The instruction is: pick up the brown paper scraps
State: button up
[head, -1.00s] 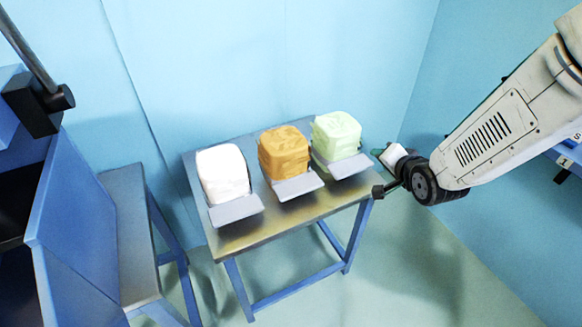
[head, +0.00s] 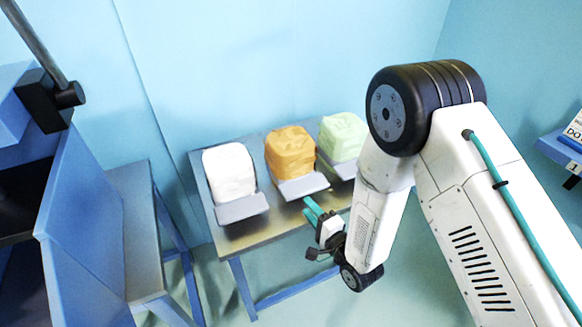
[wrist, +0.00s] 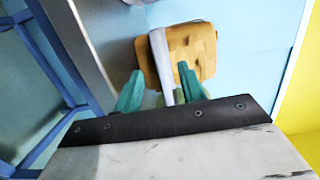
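The brown paper scraps (head: 289,152) form an orange-brown block, the middle of three blocks on the metal table. A grey plate (head: 303,186) sticks out at its front. In the wrist view the brown scraps (wrist: 193,50) lie ahead, with the grey plate (wrist: 160,62) along their side. My gripper (head: 313,210) has teal fingers and is in front of this plate, near the table's front edge. In the wrist view the fingers of my gripper (wrist: 160,84) are spread with nothing clearly held between them.
A white block (head: 228,170) stands left of the brown one and a pale green block (head: 342,135) right of it, partly behind my arm. Each has a grey plate. The metal table (head: 240,236) has bare room at its front. A blue bench (head: 135,235) stands at left.

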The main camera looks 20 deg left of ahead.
aim_at(299, 197)
jog(key=x, duration=0.4)
jog(key=shift+w+a+f, duration=0.1)
jog(key=shift+w+a, duration=0.15)
jog(key=shift+a, duration=0.05)
grip_shut()
